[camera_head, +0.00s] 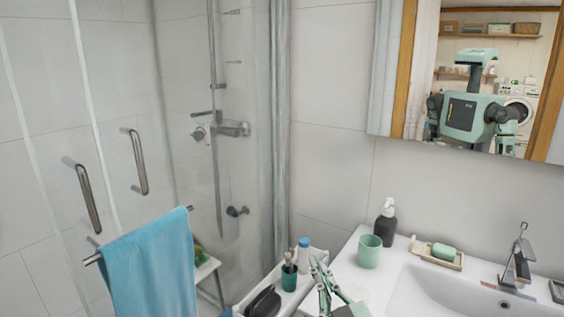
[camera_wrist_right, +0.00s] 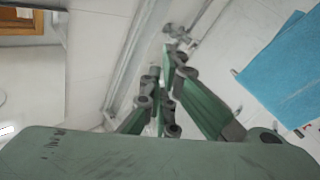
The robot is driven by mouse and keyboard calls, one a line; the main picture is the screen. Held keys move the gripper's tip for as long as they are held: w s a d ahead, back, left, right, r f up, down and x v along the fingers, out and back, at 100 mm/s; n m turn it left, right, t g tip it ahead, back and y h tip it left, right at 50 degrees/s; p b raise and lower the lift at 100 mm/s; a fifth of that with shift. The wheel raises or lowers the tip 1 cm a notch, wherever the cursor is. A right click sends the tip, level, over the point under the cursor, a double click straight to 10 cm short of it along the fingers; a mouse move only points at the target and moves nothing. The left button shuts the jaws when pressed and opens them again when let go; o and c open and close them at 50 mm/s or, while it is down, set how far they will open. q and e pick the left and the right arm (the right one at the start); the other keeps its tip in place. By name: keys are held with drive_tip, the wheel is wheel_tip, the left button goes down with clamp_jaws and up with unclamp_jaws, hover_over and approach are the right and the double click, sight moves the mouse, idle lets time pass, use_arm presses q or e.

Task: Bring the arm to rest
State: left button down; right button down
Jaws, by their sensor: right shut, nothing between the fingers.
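My right gripper (camera_head: 322,280) shows at the bottom of the head view, between the cosmetics cart (camera_head: 238,309) and the washbasin counter (camera_head: 345,262). Its green fingers point up and are together, with nothing between them. In the right wrist view the gripper (camera_wrist_right: 172,55) is shut and empty, in front of the wall and shower glass. My left gripper is not in view.
The cart holds a dark teal cup (camera_head: 289,278), a white bottle with a blue cap (camera_head: 304,250) and a dark brush (camera_head: 264,302). A green cup (camera_head: 369,251) and soap dispenser (camera_head: 386,224) stand on the counter. A blue towel (camera_head: 150,265) hangs at left.

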drive_tip(key=s+d+f+m+g+h, duration=0.45)
drive_tip(key=d+f, duration=0.25)
drive_tip(key=f, duration=0.4)
drive_tip(key=s+d+f+g, duration=0.3)
drive_tip(key=s+f+g, duration=0.4)
drive_tip(key=s, duration=0.6)
drive_tip(key=s+d+f+g, duration=0.2)
drive_tip(key=s+f+g, duration=0.2)
drive_tip(key=s+f, duration=0.7)
drive_tip(key=s+f+g, duration=0.1)
drive_tip(key=s+f, duration=0.1)
drive_tip(key=f, duration=1.1)
drive_tip(key=s+f+g, duration=0.1)
drive_tip(key=s+f, duration=0.1)
drive_tip(key=f, duration=1.1)
drive_tip(key=s+d+f, duration=0.3)
drive_tip(key=s+f, duration=1.2)
drive_tip(key=s, duration=0.1)
drive_tip(key=shift+s+f+g+h, duration=0.2)
drive_tip(key=shift+g+h, duration=0.15)
drive_tip(key=shift+g, duration=0.1)
drive_tip(key=shift+d, duration=0.1)
